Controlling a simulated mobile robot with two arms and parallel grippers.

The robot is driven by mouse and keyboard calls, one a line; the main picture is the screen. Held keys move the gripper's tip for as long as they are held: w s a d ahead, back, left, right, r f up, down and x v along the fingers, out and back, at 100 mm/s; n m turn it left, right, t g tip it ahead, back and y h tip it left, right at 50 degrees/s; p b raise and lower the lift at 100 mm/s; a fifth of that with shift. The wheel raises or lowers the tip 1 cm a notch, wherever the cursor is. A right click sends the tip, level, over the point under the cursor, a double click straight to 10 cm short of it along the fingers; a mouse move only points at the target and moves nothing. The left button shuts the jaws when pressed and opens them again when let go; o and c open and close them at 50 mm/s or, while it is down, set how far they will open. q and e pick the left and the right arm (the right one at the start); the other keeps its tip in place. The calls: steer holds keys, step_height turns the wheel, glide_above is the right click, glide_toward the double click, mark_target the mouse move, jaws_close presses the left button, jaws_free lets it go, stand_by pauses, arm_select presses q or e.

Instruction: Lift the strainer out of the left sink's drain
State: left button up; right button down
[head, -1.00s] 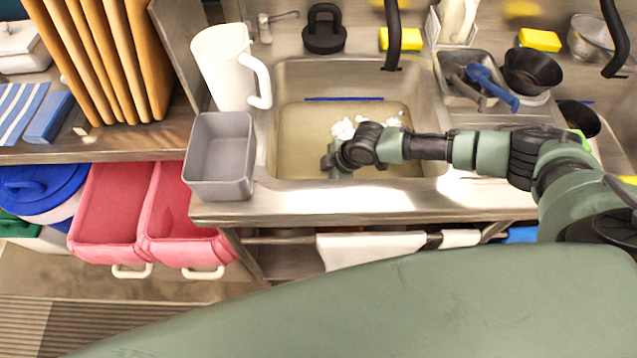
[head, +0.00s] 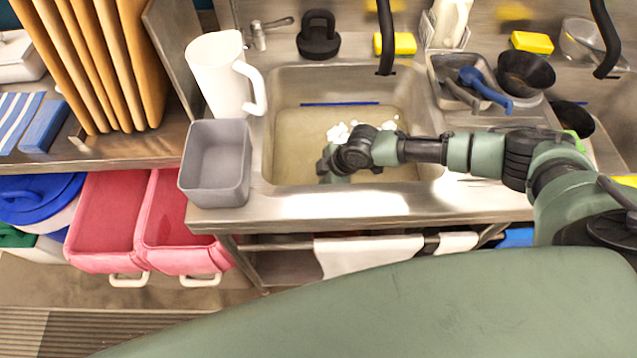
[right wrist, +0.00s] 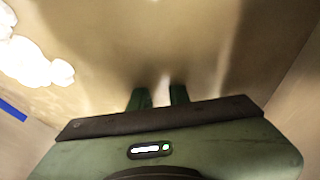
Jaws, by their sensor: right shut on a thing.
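The left sink (head: 268,120) holds cloudy brown water, and its drain is hidden under it. My right gripper (right wrist: 160,96) reaches down into this water, near the front of the basin. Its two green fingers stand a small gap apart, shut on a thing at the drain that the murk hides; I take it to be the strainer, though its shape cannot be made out. In the head view, the arm's wrist (head: 357,152) covers the fingertips. My left gripper is not in view.
White foam (head: 340,131) and a blue strip (head: 340,104) are in the sink behind the gripper. A black faucet (head: 386,40) hangs over the back. A grey bin (head: 215,165) and a white pitcher (head: 217,75) stand on the left rim. A metal tray (head: 445,68) sits to the right.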

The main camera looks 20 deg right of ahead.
step_height(320, 180, up, 29)
steer(key=p, duration=1.1)
stand_by(0.5)
steer(key=shift+r, duration=0.1)
step_height(320, 180, up, 16)
steer(key=p, duration=0.8)
